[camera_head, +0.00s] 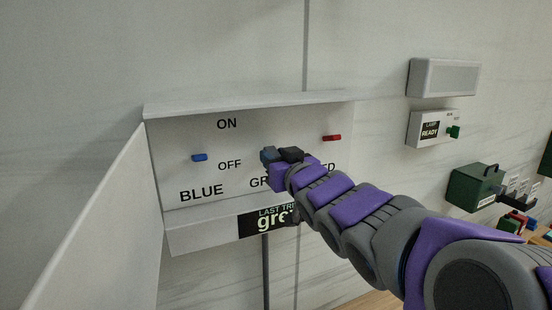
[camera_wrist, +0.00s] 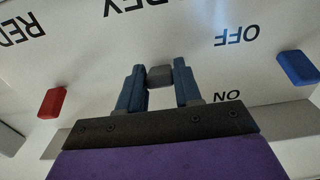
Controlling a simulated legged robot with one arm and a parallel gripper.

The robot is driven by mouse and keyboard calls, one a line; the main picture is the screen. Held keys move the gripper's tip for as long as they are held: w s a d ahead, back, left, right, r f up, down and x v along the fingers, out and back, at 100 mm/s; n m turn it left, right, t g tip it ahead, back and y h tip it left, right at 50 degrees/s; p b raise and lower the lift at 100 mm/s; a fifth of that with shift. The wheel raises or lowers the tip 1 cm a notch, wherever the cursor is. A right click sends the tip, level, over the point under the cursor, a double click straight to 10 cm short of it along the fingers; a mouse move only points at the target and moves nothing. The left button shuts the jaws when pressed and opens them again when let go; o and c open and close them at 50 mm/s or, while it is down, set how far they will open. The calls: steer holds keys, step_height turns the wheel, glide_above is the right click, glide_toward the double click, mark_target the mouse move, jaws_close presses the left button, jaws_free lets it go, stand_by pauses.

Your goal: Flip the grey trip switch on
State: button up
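The white switch panel (camera_head: 185,125) on the wall carries ON and OFF marks, with BLUE and partly hidden other labels below. The grey switch (camera_wrist: 159,76) shows in the wrist view, between a blue switch and a red one. My gripper (camera_head: 282,155) is at the middle of the panel and hides the grey switch in the head view. In the wrist view, which is upside down, my gripper (camera_wrist: 160,83) has a finger on each side of the grey switch. Both fingertips appear to touch it.
The blue switch (camera_head: 199,157) is left of my gripper, and the red switch (camera_head: 332,138) is right. A partly hidden black sign (camera_head: 262,222) reads "LAST TRI… gre". A ledge (camera_head: 245,103) tops the panel. A "READY" box (camera_head: 432,129) and green box (camera_head: 474,188) are at right.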

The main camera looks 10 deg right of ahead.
mark_target(271, 149)
jaws_close()
steer(key=shift+r, duration=0.1)
steer(key=r+g+p, duration=0.1)
steer(key=p, duration=0.1)
steer(key=shift+p, duration=0.4)
steer(key=p, duration=0.2)
steer(key=g+p, duration=0.1)
steer(key=shift+a+r+g+p, duration=0.1)
steer(key=shift+r+g+p, duration=0.2)
steer(key=shift+r+p, duration=0.05)
steer(key=shift+w+r+g+h+p, duration=0.1)
steer(key=shift+r+g+h+p, duration=0.15)
steer(key=shift+g+h+p, duration=0.65)
steer(key=shift+w+r+g, duration=0.1)
steer(key=shift+r+g, duration=0.2)
steer(key=shift+g, duration=1)
steer(key=shift+r, duration=0.2)
